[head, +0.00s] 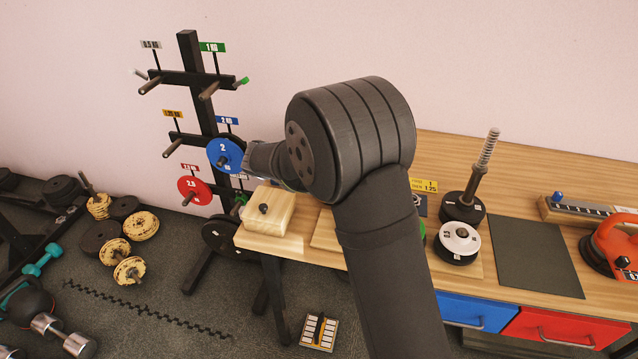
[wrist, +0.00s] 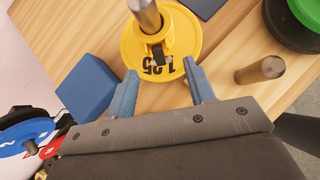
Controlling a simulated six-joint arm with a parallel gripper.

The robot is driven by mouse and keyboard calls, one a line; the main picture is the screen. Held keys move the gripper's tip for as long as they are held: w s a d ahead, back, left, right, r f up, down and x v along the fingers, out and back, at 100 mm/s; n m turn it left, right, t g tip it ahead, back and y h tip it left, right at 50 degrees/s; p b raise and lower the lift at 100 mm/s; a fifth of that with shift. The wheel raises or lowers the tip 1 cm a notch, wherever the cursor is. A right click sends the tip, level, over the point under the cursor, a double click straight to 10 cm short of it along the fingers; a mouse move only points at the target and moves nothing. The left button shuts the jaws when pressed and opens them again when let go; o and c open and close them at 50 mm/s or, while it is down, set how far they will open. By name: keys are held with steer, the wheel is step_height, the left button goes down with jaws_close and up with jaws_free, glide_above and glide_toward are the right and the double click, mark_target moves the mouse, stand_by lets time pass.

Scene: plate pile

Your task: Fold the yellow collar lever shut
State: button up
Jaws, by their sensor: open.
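In the wrist view a yellow plate (wrist: 183,60) marked 1.25 lies on the wooden table. A steel post (wrist: 145,14) rises through it. A yellow collar (wrist: 141,45) sits around the post, above the plate. A small dark part (wrist: 158,56) sticks out from the collar towards my gripper; I cannot tell for sure whether it is the lever, or its angle. In the head view my arm hides the collar and the yellow plate.
In the wrist view a blue block (wrist: 87,92) stands left of the fingers and a short steel peg (wrist: 260,70) right of them. A green plate (wrist: 306,10) lies at the upper right. A plate rack (head: 190,75) stands left of the table in the head view.

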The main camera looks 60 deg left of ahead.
steer(key=shift+x, duration=1.5)
steer(key=shift+c, duration=0.2)
steer(key=c, duration=0.9)
